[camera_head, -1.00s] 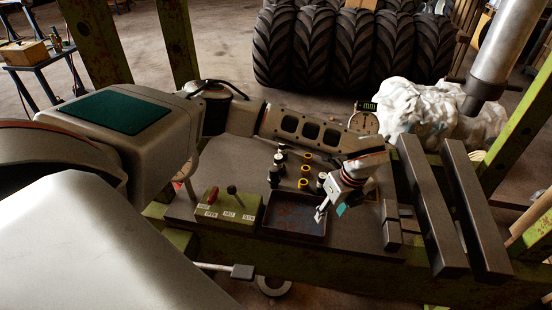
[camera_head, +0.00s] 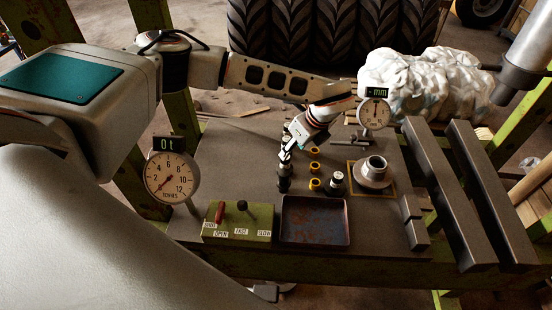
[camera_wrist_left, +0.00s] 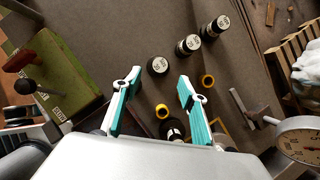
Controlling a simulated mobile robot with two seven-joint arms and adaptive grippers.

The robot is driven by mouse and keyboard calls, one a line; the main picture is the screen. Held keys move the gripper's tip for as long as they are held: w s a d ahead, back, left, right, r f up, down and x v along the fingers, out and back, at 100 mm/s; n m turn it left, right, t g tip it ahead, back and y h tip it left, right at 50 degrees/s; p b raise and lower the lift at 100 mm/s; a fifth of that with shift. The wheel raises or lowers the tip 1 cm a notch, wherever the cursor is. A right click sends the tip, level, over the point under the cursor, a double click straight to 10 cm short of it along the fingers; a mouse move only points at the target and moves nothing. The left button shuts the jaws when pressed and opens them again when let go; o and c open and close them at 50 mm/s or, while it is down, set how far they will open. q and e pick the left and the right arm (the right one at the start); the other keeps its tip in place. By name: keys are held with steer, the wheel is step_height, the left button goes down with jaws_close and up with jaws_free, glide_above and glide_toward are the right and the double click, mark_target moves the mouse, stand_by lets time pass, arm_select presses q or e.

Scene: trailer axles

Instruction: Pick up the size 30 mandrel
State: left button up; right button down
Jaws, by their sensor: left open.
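Several black mandrels with white labelled tops stand on the bench. In the left wrist view three form a slanting row: a near one (camera_wrist_left: 158,66), a middle one (camera_wrist_left: 188,45) and a far one (camera_wrist_left: 216,27). Another mandrel (camera_wrist_left: 173,130) stands apart, partly hidden by my wrist; in the head view it is right of the row (camera_head: 336,182). The label numbers are too small to read surely, so I cannot tell which is size 30. My left gripper (camera_head: 287,156) is open and empty above the row; its teal fingers (camera_wrist_left: 158,80) flank the near mandrel in the picture. My right gripper is not in view.
Yellow rings (camera_head: 315,167) stand right of the row. A rusty tray (camera_head: 314,241), a green lever box (camera_head: 238,236), a metal flanged piece (camera_head: 374,170) and two dial gauges, one left (camera_head: 171,178) and one right (camera_head: 375,113), surround them. Long dark bars (camera_head: 437,190) lie at right.

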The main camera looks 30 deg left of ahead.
mark_target(286, 164)
arm_select(q)
steer(key=shift+x, duration=4)
steer(key=shift+a+r, duration=0.1)
steer(key=shift+a, duration=0.05)
jaws_close()
